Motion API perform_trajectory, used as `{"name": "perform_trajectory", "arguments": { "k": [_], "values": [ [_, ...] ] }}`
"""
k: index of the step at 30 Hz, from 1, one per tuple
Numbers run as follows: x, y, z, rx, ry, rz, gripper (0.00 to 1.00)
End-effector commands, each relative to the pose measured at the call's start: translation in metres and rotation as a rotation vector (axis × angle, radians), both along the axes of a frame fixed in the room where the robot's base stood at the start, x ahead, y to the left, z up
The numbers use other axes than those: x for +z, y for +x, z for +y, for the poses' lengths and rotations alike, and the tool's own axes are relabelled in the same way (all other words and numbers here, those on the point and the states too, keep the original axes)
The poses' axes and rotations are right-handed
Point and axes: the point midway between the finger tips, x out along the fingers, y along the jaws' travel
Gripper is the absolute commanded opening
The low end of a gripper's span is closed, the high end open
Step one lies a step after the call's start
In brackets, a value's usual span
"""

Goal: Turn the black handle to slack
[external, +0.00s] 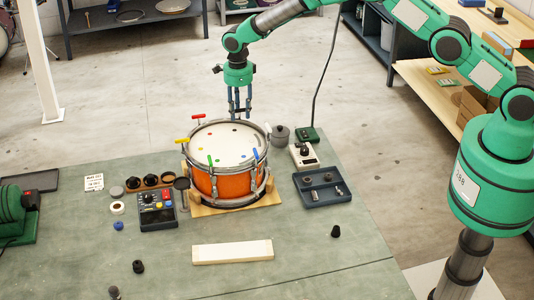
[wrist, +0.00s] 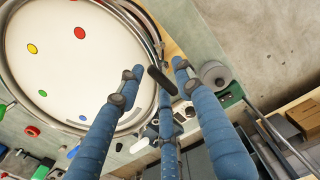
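The orange drum (external: 213,181) stands on a wooden base with its pale head facing up. The black handle (wrist: 162,79) shows in the wrist view at the drum's rim, lying across the tip of one blue finger. My gripper (external: 239,113) points down over the drum's far right rim. In the wrist view my gripper (wrist: 157,72) has its fingers spread, with the handle between the tips. I cannot tell whether any finger touches it.
Red (external: 198,117), yellow (external: 182,141) and blue (external: 255,154) handles stand around the rim. A grey lidded pot (external: 279,135) and a white device (external: 304,155) are close on the right. A dark tray (external: 322,188) lies further right. A control box (external: 157,210) is at left.

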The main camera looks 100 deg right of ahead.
Motion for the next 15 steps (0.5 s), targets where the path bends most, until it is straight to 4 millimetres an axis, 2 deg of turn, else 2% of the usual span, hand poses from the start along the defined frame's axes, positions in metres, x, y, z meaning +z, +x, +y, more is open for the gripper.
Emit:
{"name": "perform_trajectory", "arguments": {
  "k": [1, 5, 15],
  "values": [
    [0.0001, 0.0, 0.0, 0.0, 0.0, 0.0, 0.25],
    [0.0002, 0.0001, 0.0, 0.0, 0.0, 0.0, 0.0],
    [0.0002, 0.0002, 0.0, 0.015, 0.0, 0.0, 0.0]
  ]
}}
